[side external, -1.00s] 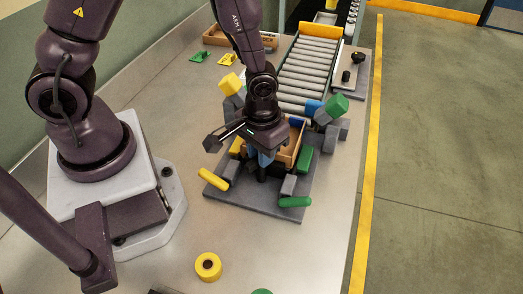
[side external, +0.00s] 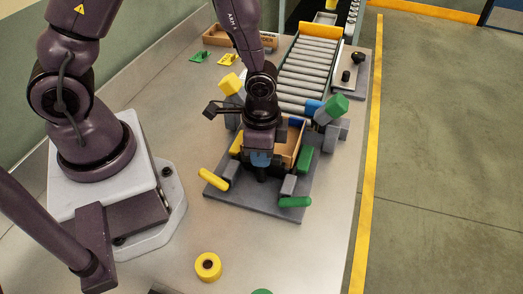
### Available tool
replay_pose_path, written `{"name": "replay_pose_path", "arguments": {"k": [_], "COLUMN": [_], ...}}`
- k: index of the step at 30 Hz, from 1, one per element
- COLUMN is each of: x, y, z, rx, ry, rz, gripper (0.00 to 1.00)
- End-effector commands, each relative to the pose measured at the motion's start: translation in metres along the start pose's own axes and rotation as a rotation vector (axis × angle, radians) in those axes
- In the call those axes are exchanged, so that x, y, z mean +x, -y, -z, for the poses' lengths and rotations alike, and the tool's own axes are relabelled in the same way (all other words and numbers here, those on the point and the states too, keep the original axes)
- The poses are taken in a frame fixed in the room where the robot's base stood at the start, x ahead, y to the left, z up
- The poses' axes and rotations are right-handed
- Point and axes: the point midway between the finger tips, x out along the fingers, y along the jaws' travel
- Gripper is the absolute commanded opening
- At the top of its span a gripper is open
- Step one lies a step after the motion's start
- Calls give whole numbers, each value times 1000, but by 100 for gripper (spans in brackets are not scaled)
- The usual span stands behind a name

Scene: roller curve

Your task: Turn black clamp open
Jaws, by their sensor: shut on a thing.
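My gripper (side external: 261,160) points down over the grey fixture plate (side external: 262,203), in front of a wooden box (side external: 293,150). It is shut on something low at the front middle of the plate. That is where a dark piece, likely the black clamp (side external: 261,174), shows just under the fingers. The gripper body hides most of the clamp, so how far it is turned cannot be seen. A clamp with a yellow handle (side external: 213,179) is at the plate's left, and one with a green handle (side external: 295,202) is at its right.
Blocks with a yellow cube (side external: 230,83) and a green cube (side external: 337,105) flank the box. A roller conveyor (side external: 312,65) runs behind it. A yellow ring (side external: 208,266) lies on the table in front. The table's right part, beside the plate, is clear.

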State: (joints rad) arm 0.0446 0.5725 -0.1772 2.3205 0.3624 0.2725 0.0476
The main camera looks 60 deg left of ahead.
Motion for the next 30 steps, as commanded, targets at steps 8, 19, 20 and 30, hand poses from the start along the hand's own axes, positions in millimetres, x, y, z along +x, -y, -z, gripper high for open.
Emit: {"name": "replay_pose_path", "arguments": {"k": [8, 19, 20, 30], "x": [-1, -1, -1, -1], "y": [0, 0, 0, 0], "z": [0, 0, 0, 0], "rx": [146, 211, 212, 214], "ry": [0, 0, 0, 0], "rz": [1, 2, 2, 2], "gripper": [0, 0, 0, 28]}}
